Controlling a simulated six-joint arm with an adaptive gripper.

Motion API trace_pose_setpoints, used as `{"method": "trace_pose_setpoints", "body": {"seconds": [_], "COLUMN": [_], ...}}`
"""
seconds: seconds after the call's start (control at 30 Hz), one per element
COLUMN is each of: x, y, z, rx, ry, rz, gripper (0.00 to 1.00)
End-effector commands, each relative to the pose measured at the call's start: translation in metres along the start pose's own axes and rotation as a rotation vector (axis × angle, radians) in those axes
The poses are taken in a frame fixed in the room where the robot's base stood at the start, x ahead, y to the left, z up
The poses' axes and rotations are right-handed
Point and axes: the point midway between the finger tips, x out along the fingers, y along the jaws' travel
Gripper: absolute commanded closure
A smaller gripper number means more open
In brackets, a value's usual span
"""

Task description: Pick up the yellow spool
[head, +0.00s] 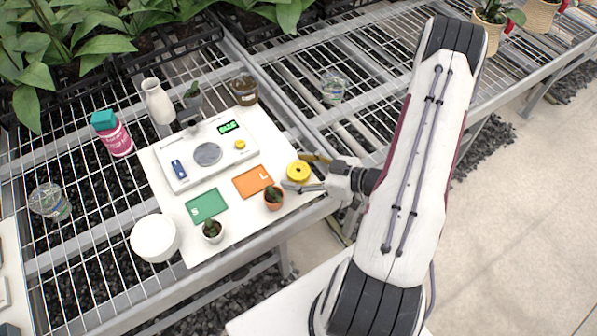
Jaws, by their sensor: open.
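The yellow spool (298,171) lies on the right part of the white board (170,226), close to the board's right edge. It shows a small dark centre. My gripper (304,172) reaches in from the right, low over the board. Its fingers are open, one on the far side of the spool and one on the near side. The spool shows between or just at the fingertips; I cannot tell whether they touch it.
A small potted plant (273,197) stands just left of and below the spool, beside an orange card (253,182). A brown pot (244,90) stands farther back.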

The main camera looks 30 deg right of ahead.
Motion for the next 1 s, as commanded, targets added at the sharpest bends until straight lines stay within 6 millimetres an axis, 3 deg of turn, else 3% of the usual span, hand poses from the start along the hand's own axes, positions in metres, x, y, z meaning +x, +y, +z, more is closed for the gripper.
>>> {"method": "trace_pose_setpoints", "body": {"seconds": [0.17,0.3,1.0], "x": [0.000,0.000,-0.004], "y": [0.000,0.000,0.001], "z": [0.000,0.000,-0.011], "rx": [0.000,0.000,-0.002], "ry": [0.000,0.000,0.001], "rz": [0.000,0.000,0.000], "gripper": [0.40,0.76,0.76]}}
